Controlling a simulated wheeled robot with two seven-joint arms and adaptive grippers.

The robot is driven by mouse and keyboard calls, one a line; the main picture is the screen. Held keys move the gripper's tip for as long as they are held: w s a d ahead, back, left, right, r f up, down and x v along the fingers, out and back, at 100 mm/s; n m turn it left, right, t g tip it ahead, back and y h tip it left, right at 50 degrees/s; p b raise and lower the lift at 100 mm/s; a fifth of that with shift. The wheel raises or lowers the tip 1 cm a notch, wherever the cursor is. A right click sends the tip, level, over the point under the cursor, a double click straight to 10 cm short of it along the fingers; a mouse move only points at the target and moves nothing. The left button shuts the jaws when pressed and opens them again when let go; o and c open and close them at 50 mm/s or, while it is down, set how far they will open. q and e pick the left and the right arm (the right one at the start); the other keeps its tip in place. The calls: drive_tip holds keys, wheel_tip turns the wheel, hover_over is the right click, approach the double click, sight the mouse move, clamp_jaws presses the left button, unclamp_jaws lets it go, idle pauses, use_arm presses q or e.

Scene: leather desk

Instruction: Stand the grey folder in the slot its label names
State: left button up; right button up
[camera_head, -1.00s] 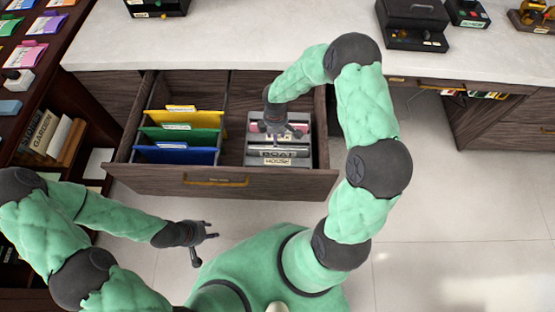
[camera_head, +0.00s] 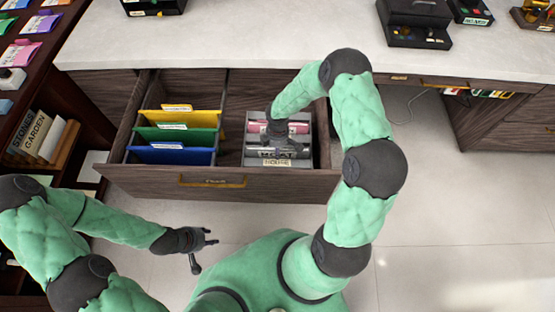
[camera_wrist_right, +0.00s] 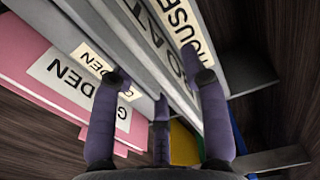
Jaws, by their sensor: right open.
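The grey folder (camera_wrist_right: 188,62) shows in the right wrist view with large letters that read as part of BOAT. It stands in a grey slotted rack (camera_head: 309,148) in the open drawer, seemingly between the rack's small BOAT label and its front HOUSE label (camera_head: 278,163). My right gripper (camera_wrist_right: 165,85) points down into the rack, fingers spread on either side of grey plates; contact is unclear. In the head view, my right gripper (camera_head: 290,147) hides part of the rack. My left gripper (camera_head: 204,246) is open and empty in front of the drawer.
A pink folder (camera_wrist_right: 38,75) marked GARDEN stands in the rack's rear slot. Yellow (camera_head: 185,118), green and blue folders fill the drawer's left side. The drawer's front wall (camera_head: 160,181) and the white desktop (camera_head: 250,40) border the space.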

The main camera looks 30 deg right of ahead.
clamp_jaws()
